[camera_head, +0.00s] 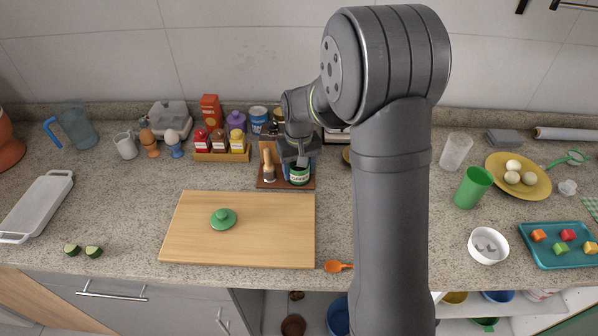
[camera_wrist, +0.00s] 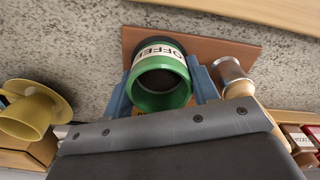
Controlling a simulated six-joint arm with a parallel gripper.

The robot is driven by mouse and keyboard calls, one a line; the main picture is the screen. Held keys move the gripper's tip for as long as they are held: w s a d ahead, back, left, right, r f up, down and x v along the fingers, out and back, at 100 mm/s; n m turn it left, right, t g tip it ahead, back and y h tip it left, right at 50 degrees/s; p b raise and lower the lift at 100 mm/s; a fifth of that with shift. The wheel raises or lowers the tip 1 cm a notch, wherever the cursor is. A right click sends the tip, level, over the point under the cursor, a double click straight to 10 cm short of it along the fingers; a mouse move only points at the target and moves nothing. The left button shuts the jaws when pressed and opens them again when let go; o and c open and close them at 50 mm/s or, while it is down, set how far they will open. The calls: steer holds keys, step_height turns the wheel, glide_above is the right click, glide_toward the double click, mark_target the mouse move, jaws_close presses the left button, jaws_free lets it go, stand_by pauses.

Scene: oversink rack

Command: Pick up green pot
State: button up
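The green pot (camera_head: 299,175) is a small green jar with a pale label lettered like "COFFEE". It stands at the front right of a brown wooden tray (camera_head: 266,185). In the wrist view the pot (camera_wrist: 161,88) shows its open round mouth towards me, with no lid on it. My gripper (camera_wrist: 160,72) has its blue-grey fingers on either side of the pot, very close to it. I cannot tell whether they press on it. In the head view my gripper (camera_head: 292,164) is low over the tray, partly hidden by my arm.
A cutting board (camera_head: 190,243) with a green lid (camera_head: 223,219) lies in front. A spice rack (camera_head: 221,156) is at left. An orange spoon (camera_head: 337,266) lies near the counter's front edge.

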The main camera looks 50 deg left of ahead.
steer(key=c, duration=0.4)
